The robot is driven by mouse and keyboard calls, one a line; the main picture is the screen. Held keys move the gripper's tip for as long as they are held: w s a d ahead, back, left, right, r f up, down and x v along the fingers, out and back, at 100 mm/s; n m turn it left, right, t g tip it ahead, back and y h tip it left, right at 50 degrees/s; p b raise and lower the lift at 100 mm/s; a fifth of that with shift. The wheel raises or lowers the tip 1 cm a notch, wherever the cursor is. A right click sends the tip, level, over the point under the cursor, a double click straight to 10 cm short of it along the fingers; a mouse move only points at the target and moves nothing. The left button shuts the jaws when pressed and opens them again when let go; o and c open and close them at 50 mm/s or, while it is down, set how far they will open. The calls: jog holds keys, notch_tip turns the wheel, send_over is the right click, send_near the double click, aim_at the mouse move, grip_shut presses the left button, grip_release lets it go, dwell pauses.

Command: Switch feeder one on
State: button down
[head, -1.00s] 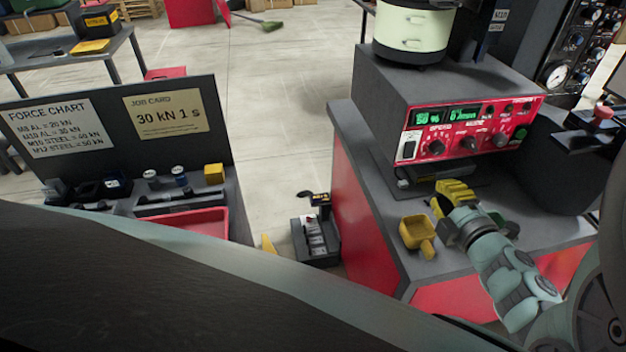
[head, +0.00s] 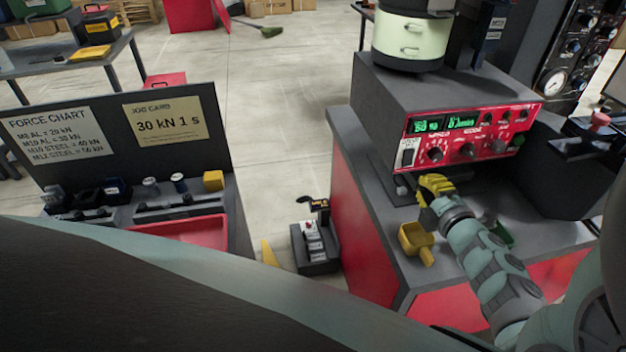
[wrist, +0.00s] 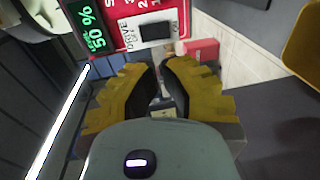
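The feeder control unit (head: 455,88) is a grey box with a red front panel on the right bench. Its panel has lit green displays, a row of knobs and, at its left end, a white plate with the drive switch (head: 408,157). In the wrist view the panel is turned sideways, with a dark rocker switch (wrist: 155,31) beside the word DRIVE and a display (wrist: 92,25) reading 50 %. My gripper (head: 432,182) is below and slightly right of the switch, apart from it. In the wrist view its yellow fingers (wrist: 160,72) are nearly together and empty.
A yellow scoop (head: 415,240) lies on the bench (head: 372,160) just below my gripper. A pale green bowl (head: 410,38) stands on the unit. A dark bin (head: 560,165) stands to the right.

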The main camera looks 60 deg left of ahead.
jog(key=shift+p+x, duration=0.55)
jog(key=shift+x, duration=3.9)
jog(key=shift+f, duration=0.1)
jog(key=f+b, duration=0.1)
jog(key=b, duration=0.3)
jog(key=shift+w+a+t+y, duration=0.1)
jog(key=shift+w+t+y, duration=0.05)
jog(key=shift+t+y, duration=0.15)
jog(key=y+b, duration=0.1)
jog(key=b, duration=0.3)
jog(key=shift+f, duration=0.25)
jog(key=shift+a+r+p, duration=0.15)
jog(key=shift+r+p, duration=0.15)
jog(key=shift+r, duration=0.2)
jog(key=shift+d+r, duration=0.1)
jog(key=shift+d, duration=0.15)
jog(key=b, duration=0.2)
send_near(405, 163)
jog(key=shift+f+v, duration=0.2)
jog(key=shift+v, duration=1.1)
jog(key=shift+f+v, duration=0.2)
jog(key=shift+v, duration=1.1)
